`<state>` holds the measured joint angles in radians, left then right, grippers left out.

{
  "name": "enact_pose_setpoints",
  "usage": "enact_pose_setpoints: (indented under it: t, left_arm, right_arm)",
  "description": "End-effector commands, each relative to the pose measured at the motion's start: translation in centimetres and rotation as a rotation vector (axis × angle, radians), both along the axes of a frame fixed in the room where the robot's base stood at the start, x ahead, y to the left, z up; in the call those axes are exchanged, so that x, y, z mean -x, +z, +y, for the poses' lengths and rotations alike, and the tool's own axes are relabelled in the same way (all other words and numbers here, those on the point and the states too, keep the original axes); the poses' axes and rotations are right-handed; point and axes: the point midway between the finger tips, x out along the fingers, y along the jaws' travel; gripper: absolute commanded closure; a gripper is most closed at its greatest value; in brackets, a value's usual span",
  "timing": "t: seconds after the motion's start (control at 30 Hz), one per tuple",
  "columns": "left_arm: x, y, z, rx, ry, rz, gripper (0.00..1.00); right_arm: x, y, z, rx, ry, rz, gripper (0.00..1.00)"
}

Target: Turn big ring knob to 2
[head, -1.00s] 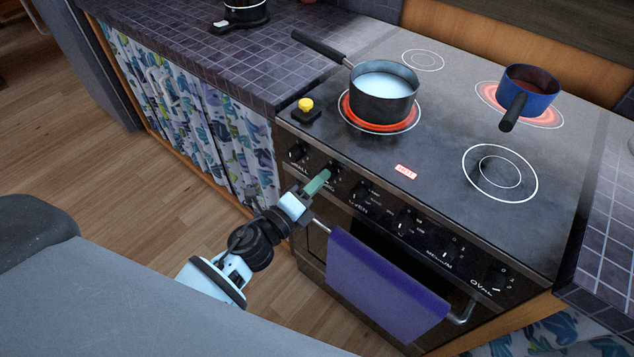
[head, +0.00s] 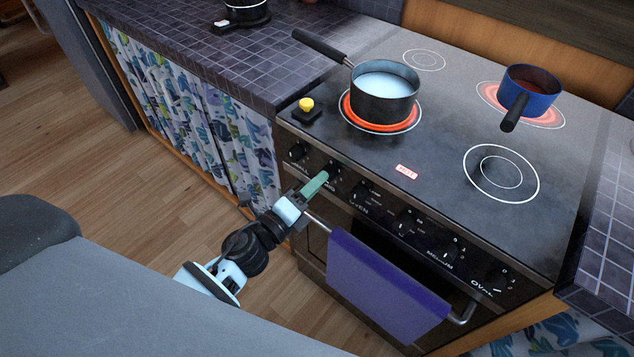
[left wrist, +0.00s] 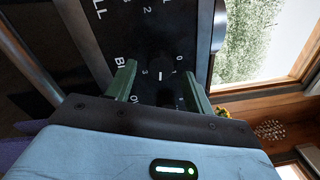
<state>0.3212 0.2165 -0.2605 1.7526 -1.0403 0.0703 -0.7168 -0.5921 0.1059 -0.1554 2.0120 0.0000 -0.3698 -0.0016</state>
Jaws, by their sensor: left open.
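The stove's front panel carries a row of dark knobs. My left gripper (head: 326,176) has its green fingertips at the second knob from the left (head: 334,169), which they partly hide in the head view. In the left wrist view the two fingers (left wrist: 158,74) stand apart. Between them is a dark knob face with a short white mark (left wrist: 160,77). Part of a label starting "BI" (left wrist: 120,64) and a few digits show beside it. The knob's outline is too dark to tell whether a finger touches it. My right gripper is not in view.
A dark pot (head: 383,98) with pale liquid and a blue pan (head: 530,92) stand on glowing burners. A purple towel (head: 380,285) hangs on the oven handle below the panel. A yellow-topped button box (head: 306,106) sits near the hob's left edge.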

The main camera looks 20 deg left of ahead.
Motion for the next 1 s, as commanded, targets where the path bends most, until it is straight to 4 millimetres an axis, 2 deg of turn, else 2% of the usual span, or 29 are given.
enact_pose_setpoints:
  t: [0.2,0.4,1.0]
  left_arm:
    - [3.5,-0.4,1.3,-0.001,-0.001,0.003,0.47]
    - [5.5,-0.5,2.0,0.0,0.0,0.003,0.47]
    - [6.0,-0.3,2.2,0.0,0.0,0.0,0.47]
  right_arm:
    - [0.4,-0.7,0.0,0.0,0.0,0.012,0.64]
    - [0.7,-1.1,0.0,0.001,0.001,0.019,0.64]
    - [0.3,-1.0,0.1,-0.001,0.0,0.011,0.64]
